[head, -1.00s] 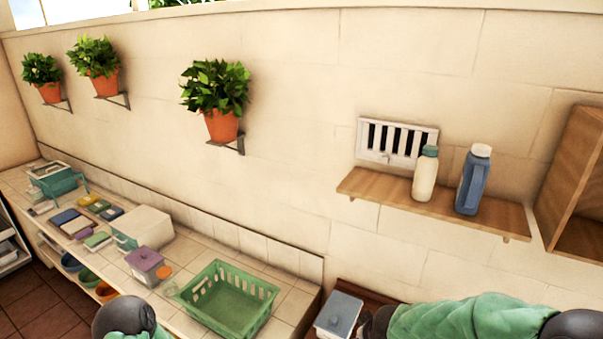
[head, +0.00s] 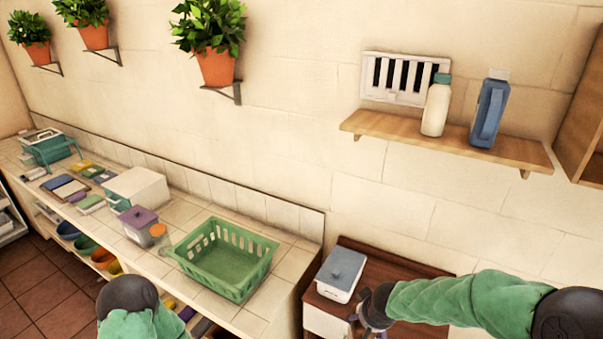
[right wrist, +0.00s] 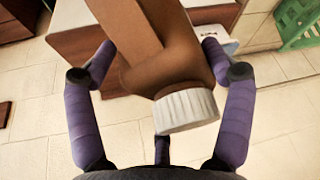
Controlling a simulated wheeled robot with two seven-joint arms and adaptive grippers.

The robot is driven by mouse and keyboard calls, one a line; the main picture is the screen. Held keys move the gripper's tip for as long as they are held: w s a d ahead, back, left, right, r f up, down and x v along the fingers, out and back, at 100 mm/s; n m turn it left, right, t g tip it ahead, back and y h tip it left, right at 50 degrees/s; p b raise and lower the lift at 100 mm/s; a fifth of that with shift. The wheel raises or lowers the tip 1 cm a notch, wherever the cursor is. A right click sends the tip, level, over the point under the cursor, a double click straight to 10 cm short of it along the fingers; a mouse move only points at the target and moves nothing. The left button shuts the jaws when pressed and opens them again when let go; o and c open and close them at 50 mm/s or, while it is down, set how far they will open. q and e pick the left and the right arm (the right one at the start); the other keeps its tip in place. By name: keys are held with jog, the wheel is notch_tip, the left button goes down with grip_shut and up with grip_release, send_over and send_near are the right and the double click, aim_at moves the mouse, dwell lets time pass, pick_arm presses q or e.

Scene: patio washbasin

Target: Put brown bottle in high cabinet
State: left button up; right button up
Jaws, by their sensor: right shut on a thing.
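My right gripper (head: 370,312) is low in the head view, in front of a dark brown wooden unit. In the right wrist view the gripper (right wrist: 158,55) is shut on a brown bottle (right wrist: 170,68), with fingers on both sides of it. The bottle has a white ribbed cap (right wrist: 187,109) pointing toward the camera and is tilted in this view. In the head view I cannot make out the bottle. A wooden wall cabinet (head: 590,115), partly cut off, is at the right edge. My left arm shows at the bottom left, but its gripper is out of view.
A wooden shelf (head: 400,127) on the wall bears a cream bottle (head: 436,108) and a blue bottle (head: 489,112). A grey-lidded white box (head: 341,272) stands left of my right gripper. A green basket (head: 222,262) sits on the tiled counter (head: 293,262).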

jog(key=s+f+b, duration=0.2)
jog(key=f+b, duration=0.7)
jog(key=f, duration=0.3)
jog(key=s+f+b, duration=0.2)
jog(key=f+b, duration=0.7)
jog(key=f, duration=0.3)
jog(key=shift+s+f, duration=0.2)
jog(key=shift+f, duration=0.1)
dwell(1.1)
dwell(0.6)
